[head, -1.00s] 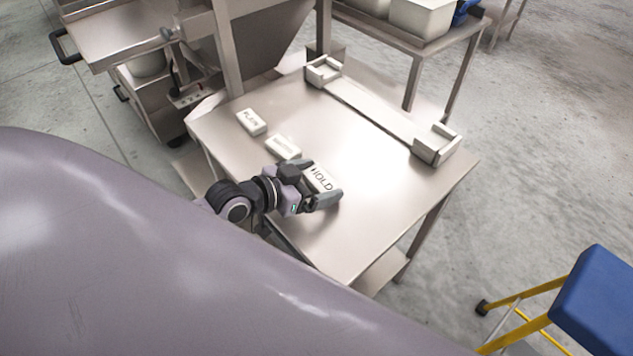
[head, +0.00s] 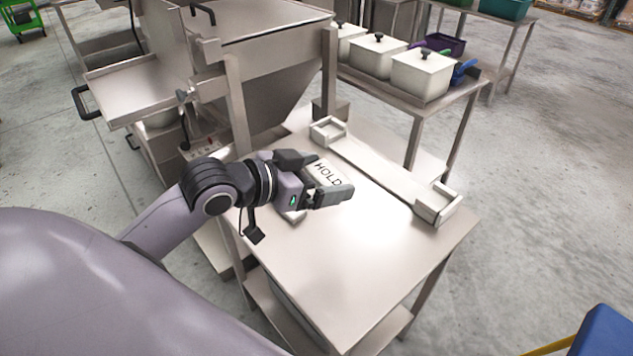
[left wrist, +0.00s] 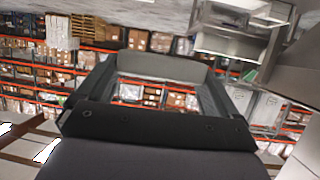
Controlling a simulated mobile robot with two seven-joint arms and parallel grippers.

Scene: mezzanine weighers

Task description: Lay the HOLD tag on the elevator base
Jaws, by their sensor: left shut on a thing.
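The HOLD tag (head: 327,172) is a pale block with dark letters. My left gripper (head: 328,182) is shut on it and holds it raised above the steel table (head: 400,250). In the left wrist view my gripper (left wrist: 160,90) fills the middle, and the tag's lettering does not show there. A steel hopper machine (head: 262,75) stands behind the table at the left. I cannot tell which part, if any, is the elevator base. My right gripper is not in view.
Two pale corner blocks (head: 327,130) and (head: 436,203) sit at the ends of a flat strip on the table's far side. Part of another pale tag (head: 294,215) shows below my gripper. White lidded bins (head: 421,74) stand on a rear table. The table's front is clear.

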